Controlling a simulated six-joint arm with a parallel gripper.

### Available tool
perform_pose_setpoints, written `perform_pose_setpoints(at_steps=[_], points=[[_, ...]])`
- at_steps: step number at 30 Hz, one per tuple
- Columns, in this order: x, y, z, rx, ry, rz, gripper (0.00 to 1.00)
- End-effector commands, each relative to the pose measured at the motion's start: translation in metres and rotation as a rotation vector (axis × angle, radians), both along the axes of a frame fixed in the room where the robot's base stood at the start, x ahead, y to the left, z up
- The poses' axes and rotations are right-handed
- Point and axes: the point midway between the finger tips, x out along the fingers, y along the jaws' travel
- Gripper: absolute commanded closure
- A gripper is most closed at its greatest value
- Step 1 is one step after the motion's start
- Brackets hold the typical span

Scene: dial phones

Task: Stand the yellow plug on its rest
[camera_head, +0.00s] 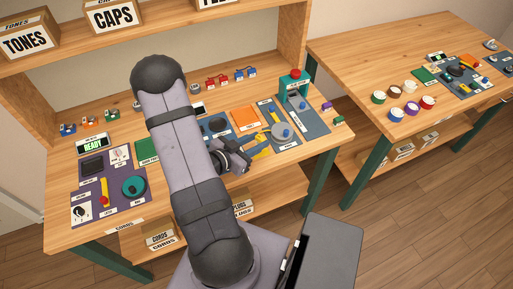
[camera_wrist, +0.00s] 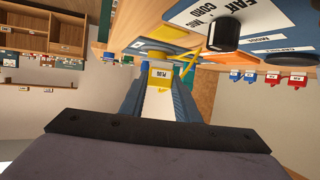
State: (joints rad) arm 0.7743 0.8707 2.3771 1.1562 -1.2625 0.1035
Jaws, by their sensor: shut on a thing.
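The yellow plug (camera_wrist: 161,73), a yellow block with a white label, sits between the fingertips in the wrist view. My gripper (camera_wrist: 159,88) is shut on it. A thin yellow strand runs near it toward the panel. In the head view my gripper (camera_head: 246,157) is low over the front edge of the main bench, right of the middle, and the plug cannot be clearly told apart there. Yellow parts (camera_head: 262,151) show just right of the gripper. I cannot tell which part is the plug's rest.
The bench (camera_head: 62,213) carries several panels. A grey round dial (camera_head: 283,135) is right of the gripper, and an orange square (camera_head: 245,118) is behind it. A green stand with a red top (camera_head: 293,85) rises at the back right. A panel's black knob (camera_wrist: 223,34) is near the plug.

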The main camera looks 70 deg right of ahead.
Motion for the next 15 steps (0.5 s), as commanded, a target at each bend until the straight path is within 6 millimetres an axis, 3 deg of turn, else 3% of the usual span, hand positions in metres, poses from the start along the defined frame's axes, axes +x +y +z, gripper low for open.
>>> perform_pose_setpoints(at_steps=[5, 15], points=[[0.000, 0.000, -0.003, 0.000, 0.001, 0.000, 0.93], [0.000, 0.000, -0.033, 0.002, 0.001, 0.001, 0.93]])
